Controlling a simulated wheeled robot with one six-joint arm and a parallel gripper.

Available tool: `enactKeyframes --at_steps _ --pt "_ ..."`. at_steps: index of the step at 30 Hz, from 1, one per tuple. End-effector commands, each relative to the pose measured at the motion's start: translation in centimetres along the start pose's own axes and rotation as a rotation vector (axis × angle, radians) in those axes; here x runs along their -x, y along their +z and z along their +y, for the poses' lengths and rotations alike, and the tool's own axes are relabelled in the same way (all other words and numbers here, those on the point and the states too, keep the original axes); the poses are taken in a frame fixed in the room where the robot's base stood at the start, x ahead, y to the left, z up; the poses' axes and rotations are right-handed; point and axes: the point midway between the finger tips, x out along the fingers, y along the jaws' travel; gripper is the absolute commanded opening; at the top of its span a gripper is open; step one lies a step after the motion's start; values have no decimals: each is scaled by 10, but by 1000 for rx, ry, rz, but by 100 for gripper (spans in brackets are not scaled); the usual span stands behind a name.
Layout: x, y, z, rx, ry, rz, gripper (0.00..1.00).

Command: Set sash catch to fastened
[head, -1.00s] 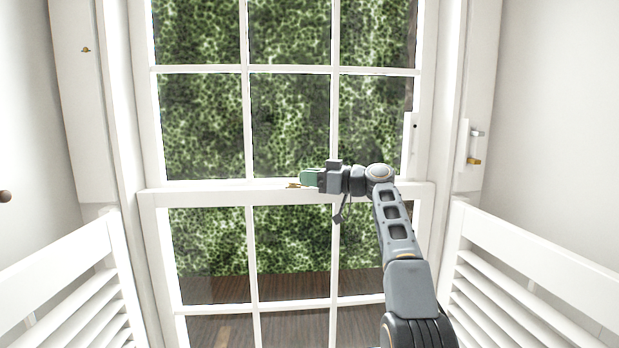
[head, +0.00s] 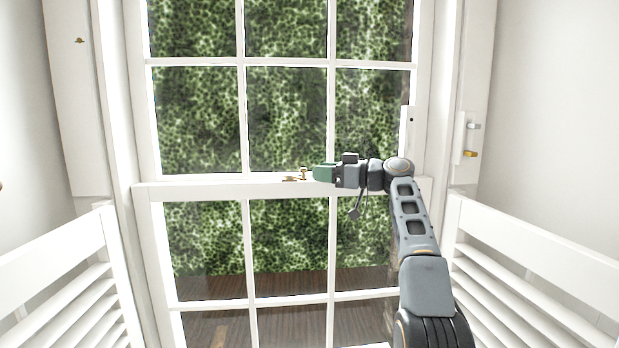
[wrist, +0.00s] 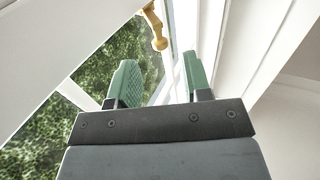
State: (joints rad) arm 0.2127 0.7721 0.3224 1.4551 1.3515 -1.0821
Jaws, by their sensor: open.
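The brass sash catch (head: 296,177) sits on the meeting rail (head: 220,188) of the window, near its middle. In the head view a flat brass part lies at left and a small upright knob stands at its right end. In the wrist view the catch's brass arm with a rounded knob (wrist: 158,40) shows at the top, ahead of the fingers. My gripper (head: 316,173), with green finger pads, is just right of the catch at rail height. In the wrist view my gripper (wrist: 160,80) is open, with nothing between its fingers. It appears apart from the knob.
White louvred shutters stand low at left (head: 60,245) and right (head: 530,250). A white fitting with brass and metal parts (head: 466,140) is on the right frame. Glass panes (head: 290,115) lie behind the rail. The rail left of the catch is clear.

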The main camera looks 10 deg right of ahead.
Motion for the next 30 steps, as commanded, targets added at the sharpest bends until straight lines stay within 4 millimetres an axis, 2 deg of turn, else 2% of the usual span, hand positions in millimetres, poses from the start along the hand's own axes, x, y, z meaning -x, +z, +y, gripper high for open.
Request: enactKeyframes --at_steps 1,6,12,19,30 --pt "13 3 0 2 3 0 45" --pt "46 2 0 0 2 0 45" --pt "74 1 0 -1 1 0 45" --pt "89 0 0 -2 0 -1 45" --pt "89 2 0 -2 -3 -1 45"
